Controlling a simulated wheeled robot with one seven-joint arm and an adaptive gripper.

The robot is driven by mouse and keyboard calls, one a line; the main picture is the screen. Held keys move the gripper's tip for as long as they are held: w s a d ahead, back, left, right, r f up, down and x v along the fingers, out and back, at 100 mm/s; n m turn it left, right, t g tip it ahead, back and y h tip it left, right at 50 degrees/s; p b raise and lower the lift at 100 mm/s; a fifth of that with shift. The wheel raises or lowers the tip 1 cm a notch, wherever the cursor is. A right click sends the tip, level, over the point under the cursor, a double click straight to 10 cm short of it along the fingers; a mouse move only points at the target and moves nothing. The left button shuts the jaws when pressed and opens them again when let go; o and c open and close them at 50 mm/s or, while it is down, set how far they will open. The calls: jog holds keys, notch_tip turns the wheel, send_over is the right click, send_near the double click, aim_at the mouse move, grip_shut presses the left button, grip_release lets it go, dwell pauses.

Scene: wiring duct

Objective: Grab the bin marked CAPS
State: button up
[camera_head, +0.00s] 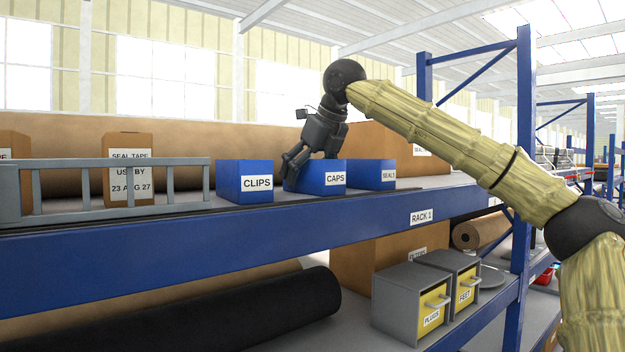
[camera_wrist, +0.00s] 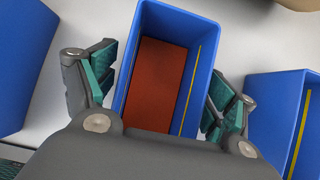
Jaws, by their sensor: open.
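The blue bin marked CAPS (camera_head: 330,181) stands on the rack shelf between the CLIPS bin and the SEALS bin. My gripper (camera_head: 290,168) is over it, pointing down, with a finger in front of the bin's left part. In the wrist view the CAPS bin (camera_wrist: 191,47) lies between my open fingers, one on either side, and my gripper (camera_wrist: 160,98) holds nothing. The bin has a reddish-brown inside area and a yellow line along its right side. Its near end is hidden by my gripper. I cannot tell whether the fingers touch its walls.
The CLIPS bin (camera_head: 244,184) is close on the left and the SEALS bin (camera_head: 374,176) close on the right. A grey rail (camera_head: 130,162) and a SEAL TAPE box (camera_head: 128,150) stand further left. A large cardboard box (camera_head: 375,146) is behind. A blue upright (camera_head: 524,130) rises at right.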

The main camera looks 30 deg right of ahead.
jog(key=c, duration=1)
